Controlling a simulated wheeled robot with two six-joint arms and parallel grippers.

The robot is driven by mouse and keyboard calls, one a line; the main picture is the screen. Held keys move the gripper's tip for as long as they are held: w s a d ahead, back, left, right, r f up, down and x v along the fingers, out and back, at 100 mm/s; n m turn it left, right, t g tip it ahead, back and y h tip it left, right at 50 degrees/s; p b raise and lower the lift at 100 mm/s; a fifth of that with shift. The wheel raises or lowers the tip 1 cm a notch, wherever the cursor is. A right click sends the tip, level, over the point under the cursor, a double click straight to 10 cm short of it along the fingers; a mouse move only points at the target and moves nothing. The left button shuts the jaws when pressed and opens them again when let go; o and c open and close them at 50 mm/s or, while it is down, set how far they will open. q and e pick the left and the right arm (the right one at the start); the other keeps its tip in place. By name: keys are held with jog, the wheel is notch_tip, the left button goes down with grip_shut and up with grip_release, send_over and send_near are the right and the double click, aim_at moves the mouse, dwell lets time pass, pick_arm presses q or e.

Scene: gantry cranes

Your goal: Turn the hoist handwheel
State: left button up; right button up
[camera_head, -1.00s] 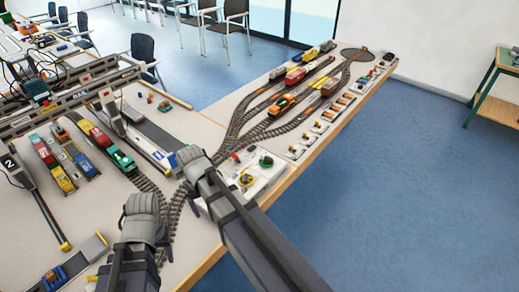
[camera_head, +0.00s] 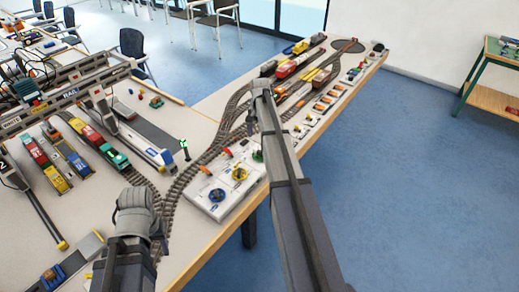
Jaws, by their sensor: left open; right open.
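A pale control panel (camera_head: 222,205) lies at the table's front edge. It carries a blue handwheel (camera_head: 217,195), a yellow handwheel (camera_head: 240,174) and a green one (camera_head: 257,156) partly hidden by my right arm. I cannot read which one is the hoist handwheel. My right gripper (camera_head: 262,92) is open, above the tracks beyond the panel, touching no wheel. My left gripper (camera_head: 138,203) is open, left of the panel near the curved track; its fingertips are mostly hidden.
A small green signal (camera_head: 184,148) stands beside the track. Model trains (camera_head: 290,67) and a row of small switches (camera_head: 325,104) fill the right wing. Open floor lies right of the table.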

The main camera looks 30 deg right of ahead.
aim_at(259, 154)
pick_arm(q)
notch_tip(259, 154, down, 8)
jog(key=b, duration=0.7)
jog(key=shift+r, duration=0.2)
pick_arm(e)
notch_tip(259, 154, down, 8)
jog(key=shift+r, duration=0.25)
pick_arm(q)
jog(key=shift+r, duration=0.1)
pick_arm(e)
jog(key=c, duration=1.2)
jog(key=shift+c, duration=0.2)
jog(key=shift+n, duration=0.3)
jog(key=n, duration=0.4)
jog(key=shift+a, duration=0.1)
jog(key=shift+n, duration=2.3)
